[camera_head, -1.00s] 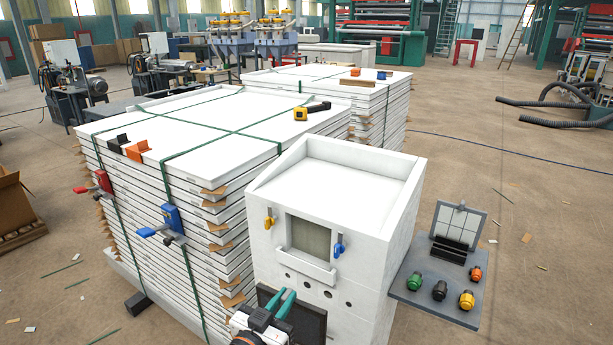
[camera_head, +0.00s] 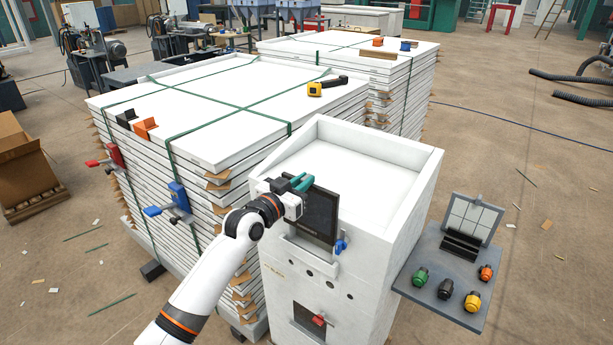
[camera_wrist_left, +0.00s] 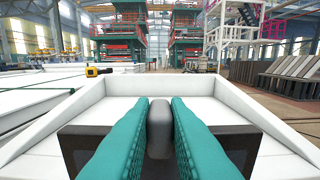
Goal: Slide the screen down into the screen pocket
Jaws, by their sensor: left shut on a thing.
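My left gripper (camera_head: 300,183), with teal fingers, is shut on the screen's top edge. In the left wrist view the two fingers (camera_wrist_left: 160,130) close on a grey tab (camera_wrist_left: 160,125), with the dark screen (camera_wrist_left: 236,143) showing on both sides. The screen pocket (camera_head: 305,252) is a white ledge just below the screen's lower edge. I cannot tell whether that edge is inside it. My right gripper is not in view.
A blue latch (camera_head: 341,246) sits right of the pocket. A grey side shelf (camera_head: 425,290) holds several coloured knobs and a tilted panel (camera_head: 472,220). Stacked white panels (camera_head: 210,110) stand close on the left. A red handle (camera_head: 319,320) is in a low opening.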

